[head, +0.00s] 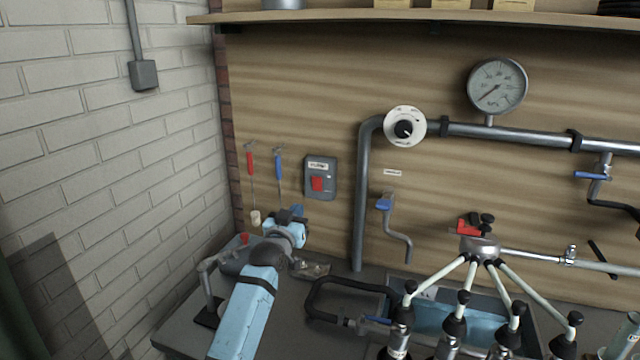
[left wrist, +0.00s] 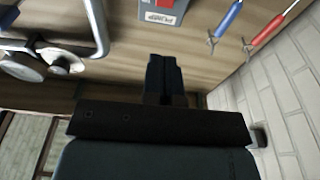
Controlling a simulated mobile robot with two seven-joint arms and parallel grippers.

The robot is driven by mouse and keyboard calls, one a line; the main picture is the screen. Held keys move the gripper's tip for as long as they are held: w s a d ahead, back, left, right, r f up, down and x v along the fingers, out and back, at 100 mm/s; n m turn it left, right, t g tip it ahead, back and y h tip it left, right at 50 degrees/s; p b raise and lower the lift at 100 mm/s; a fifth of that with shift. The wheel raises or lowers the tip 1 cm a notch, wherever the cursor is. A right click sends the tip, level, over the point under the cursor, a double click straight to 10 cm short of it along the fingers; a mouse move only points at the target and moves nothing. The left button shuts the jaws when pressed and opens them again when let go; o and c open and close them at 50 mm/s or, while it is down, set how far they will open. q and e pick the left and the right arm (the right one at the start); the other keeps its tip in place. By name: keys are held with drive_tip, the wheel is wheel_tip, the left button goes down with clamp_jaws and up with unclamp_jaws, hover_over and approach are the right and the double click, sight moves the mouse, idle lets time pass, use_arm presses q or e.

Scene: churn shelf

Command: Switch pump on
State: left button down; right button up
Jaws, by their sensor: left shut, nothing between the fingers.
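The pump switch is a grey box (head: 320,178) on the wooden wall panel, with a label reading PUMP and a red rocker (head: 317,184) in its middle. The box also shows, upside down, at the top edge of the left wrist view (left wrist: 160,12), with part of the red rocker. I cannot tell the rocker's position. My left gripper (head: 298,212) is below and slightly left of the box, apart from it. Its fingers (left wrist: 162,75) are shut and empty, pointing toward the wooden panel. My right gripper is not in view.
Red-handled (head: 250,163) and blue-handled (head: 278,168) tools hang left of the switch. A milking cluster (head: 480,246) and black hose (head: 345,283) crowd the bench.

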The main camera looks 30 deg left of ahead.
sight(318, 178)
use_arm(q)
drive_tip(key=p+x, duration=0.2)
drive_tip(key=x, duration=1)
drive_tip(key=shift+w, duration=0.3)
drive_tip(key=shift+w+a, duration=0.15)
drive_tip(key=shift+w, duration=0.55)
drive_tip(key=shift+a+r, duration=0.1)
